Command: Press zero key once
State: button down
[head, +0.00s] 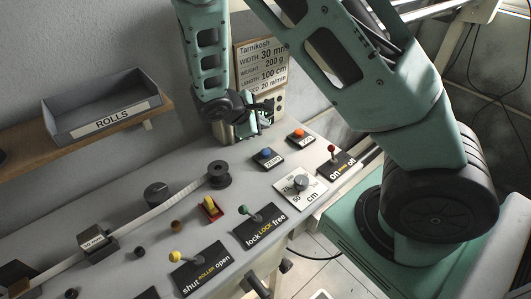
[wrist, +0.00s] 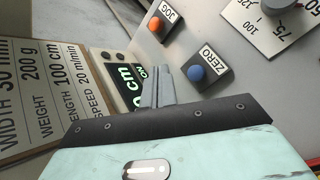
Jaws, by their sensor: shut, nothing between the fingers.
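The zero key is a blue round button (wrist: 196,73) on a small dark block with a ZERO label (wrist: 208,53) beside it. In the head view the blue button (head: 266,152) sits on the grey bench top. My gripper (wrist: 162,74) is shut and empty. In the wrist view its fingertips are just left of the blue button's block and appear apart from the button. In the head view my gripper (head: 256,126) is behind the blue button, near the upright panel.
An orange JOG button (head: 298,133) is close to the zero key. A dial (head: 301,183), a red-knobbed lever (head: 332,150) and a green-knobbed lever (head: 244,210) stand nearby. A green-lit display (wrist: 124,82) showing "0 cm" is partly hidden by my gripper. A specification sign (head: 262,66) is behind.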

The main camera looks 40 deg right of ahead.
aim_at(263, 153)
notch_tip(263, 153, down, 8)
jog(key=b, duration=0.5)
jog(key=shift+r, duration=0.2)
jog(key=shift+b, duration=0.3)
dwell(1.3)
jog(key=shift+f+b, duration=0.4)
jog(key=shift+f+b, duration=0.5)
jog(key=shift+f, duration=0.05)
dwell(0.6)
dwell(0.4)
jog(key=shift+r+p, duration=0.75)
jog(key=shift+r, duration=0.25)
jog(key=shift+r+p, duration=1.9)
jog(key=shift+r, duration=0.65)
